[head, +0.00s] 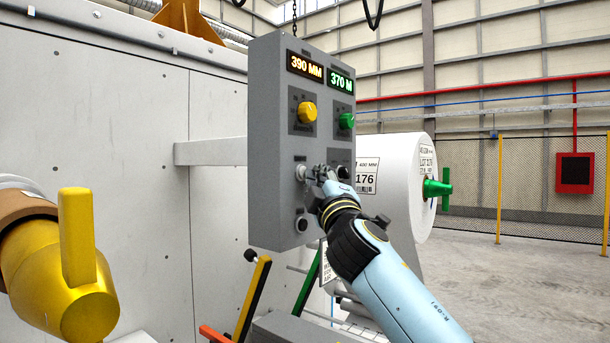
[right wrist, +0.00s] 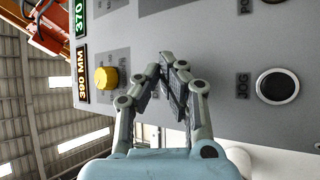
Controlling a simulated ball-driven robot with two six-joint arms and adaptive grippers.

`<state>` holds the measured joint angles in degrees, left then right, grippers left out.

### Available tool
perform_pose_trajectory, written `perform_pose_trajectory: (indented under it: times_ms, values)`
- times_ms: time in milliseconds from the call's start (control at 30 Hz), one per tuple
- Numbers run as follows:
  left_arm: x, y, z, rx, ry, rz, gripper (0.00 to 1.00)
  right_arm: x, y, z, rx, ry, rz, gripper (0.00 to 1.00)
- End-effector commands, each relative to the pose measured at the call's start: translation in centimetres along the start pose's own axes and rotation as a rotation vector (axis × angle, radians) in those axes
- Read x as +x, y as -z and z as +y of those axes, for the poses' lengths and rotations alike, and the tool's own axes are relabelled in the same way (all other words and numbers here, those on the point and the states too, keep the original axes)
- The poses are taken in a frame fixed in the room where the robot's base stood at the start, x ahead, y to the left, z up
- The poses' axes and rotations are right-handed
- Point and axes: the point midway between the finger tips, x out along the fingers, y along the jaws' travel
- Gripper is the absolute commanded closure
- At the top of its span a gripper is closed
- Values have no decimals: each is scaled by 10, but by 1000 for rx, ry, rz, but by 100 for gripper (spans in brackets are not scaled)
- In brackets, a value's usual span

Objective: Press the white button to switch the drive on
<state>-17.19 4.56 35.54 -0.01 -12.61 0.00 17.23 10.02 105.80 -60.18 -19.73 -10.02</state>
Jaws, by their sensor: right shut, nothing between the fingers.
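The grey control panel (head: 277,130) hangs in the middle of the head view. A pale round button (head: 301,172), apparently the white one, is on its lower left part, below the yellow knob (head: 307,112). My right gripper (head: 318,172) is shut and empty, its fingers close in front of the panel beside this button. I cannot tell whether they touch it. In the right wrist view the fingers (right wrist: 175,88) point at the panel face between the yellow knob (right wrist: 106,78) and the JOG button (right wrist: 277,86); the white button cannot be made out there. My left gripper is not in view.
A green knob (head: 346,121) and two lit displays are higher on the panel. A white roll (head: 395,185) with a green handle (head: 437,188) stands behind my right arm. A yellow-handled hub (head: 70,265) is at the near left. Coloured levers (head: 252,300) rise below the panel.

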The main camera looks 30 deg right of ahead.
Motion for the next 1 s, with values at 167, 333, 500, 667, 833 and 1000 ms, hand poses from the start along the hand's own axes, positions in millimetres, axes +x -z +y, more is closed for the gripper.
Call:
perform_pose_trajectory:
  times_ms: [167,333,500,667,833,1000]
  values:
    - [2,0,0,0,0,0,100,3,2,-2,1,0,0,100]
    - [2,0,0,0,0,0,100,3,2,-2,0,-1,1,100]
    - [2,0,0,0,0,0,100,1,1,0,-1,-1,1,100]
    - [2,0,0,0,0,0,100,-3,-2,2,-1,0,0,100]
    - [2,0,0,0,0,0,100,-3,-2,2,0,0,0,100]
    - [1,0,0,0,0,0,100,-8,-6,6,-2,0,0,100]
